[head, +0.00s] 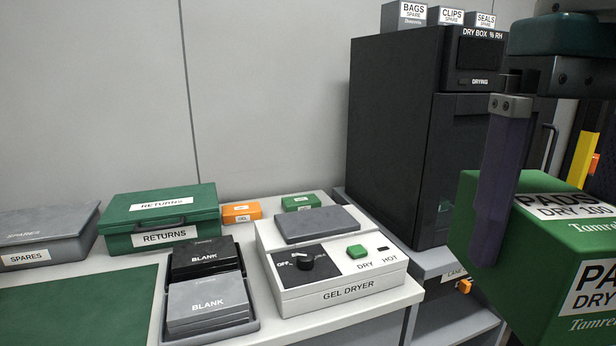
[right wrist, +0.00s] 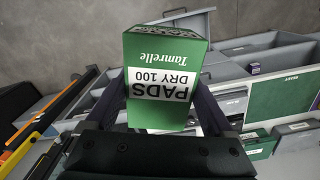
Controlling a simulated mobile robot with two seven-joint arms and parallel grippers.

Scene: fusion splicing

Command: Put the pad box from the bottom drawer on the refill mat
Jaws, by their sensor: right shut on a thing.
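The pad box is green with white labels reading PADS DRY 100 (head: 545,285). It is large at the right edge of the head view, and fills the middle of the right wrist view (right wrist: 165,65). My right gripper (right wrist: 163,97) is shut on it, with one dark finger along each side, and holds it up in the air. In the head view only one finger shows clearly. A plain green mat (head: 80,308) lies at the lower left of the counter; no label on it shows, so I cannot tell if it is the refill mat. My left gripper is not in view.
A white gel dryer (head: 340,291) stands on the counter, beside a tray of BLANK boxes (head: 207,304). Behind are a green RETURNS box (head: 160,215) and a grey SPARES box (head: 40,230). A tall black dry box (head: 390,130) stands left of the pad box.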

